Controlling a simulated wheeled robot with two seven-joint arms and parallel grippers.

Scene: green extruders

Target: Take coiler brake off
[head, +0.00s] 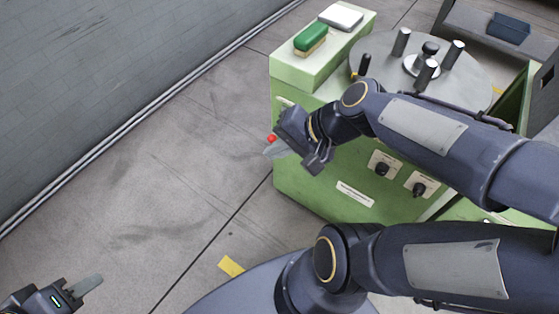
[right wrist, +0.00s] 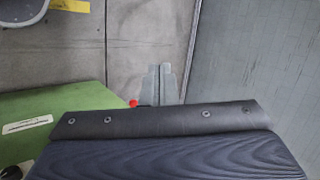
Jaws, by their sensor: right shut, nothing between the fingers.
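The coiler is a green cabinet (head: 310,185) with a round grey disc (head: 470,85) on top that carries several upright metal posts. A black-handled lever (head: 364,65) stands at the disc's left edge. A small red knob (head: 272,138) shows at the cabinet's left side; I cannot tell which part is the brake. My right gripper (head: 270,151) is shut and empty close to the red knob. In the right wrist view its fingers (right wrist: 160,84) are together, with the red knob (right wrist: 133,103) just left of their base. My left gripper (head: 97,280) is at the lower left, far from the cabinet.
A green-topped brush (head: 311,38) and a white-grey box (head: 341,16) lie on the cabinet's top. Two black switches (head: 382,169) are on its front. A grey wall (head: 110,80) runs along the left. The floor (head: 150,190) between is clear.

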